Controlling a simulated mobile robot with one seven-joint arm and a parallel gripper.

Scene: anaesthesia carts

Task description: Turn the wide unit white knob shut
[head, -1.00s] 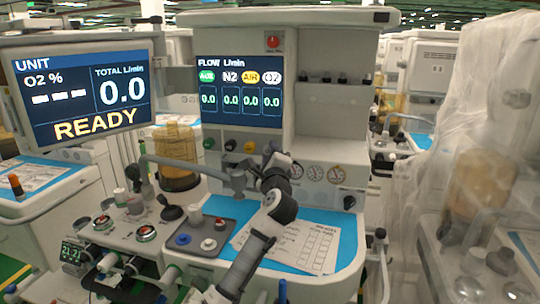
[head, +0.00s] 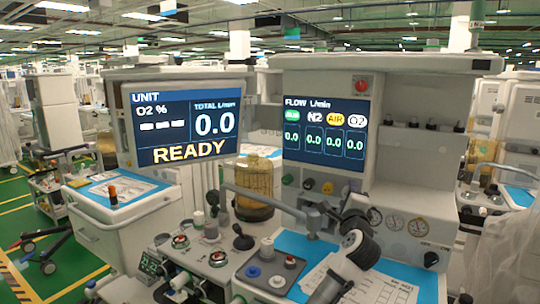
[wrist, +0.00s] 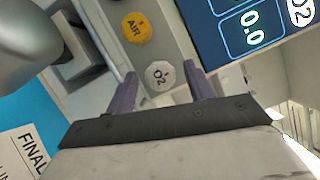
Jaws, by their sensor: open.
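The white O2 knob (wrist: 159,75) shows in the wrist view, an off-white faceted dial with a small red mark, on the pale panel beside the yellow AIR knob (wrist: 136,28). My gripper (wrist: 163,84) is open, with one dark purple finger on each side of the white knob. Gaps show between the knob and both fingers; how deep they reach around it I cannot tell. In the head view my gripper (head: 335,212) is at the knob row under the flow screen and hides the white knob. The yellow knob (head: 327,188) shows just left of it.
The flow screen (head: 325,135) is above the knobs. A grey jointed metal arm (head: 270,203) crosses in front of the panel, close to my gripper. Gauges (head: 395,222) are to the right. Below is a blue worktop (head: 412,278) with papers and a small grey tray (head: 262,276).

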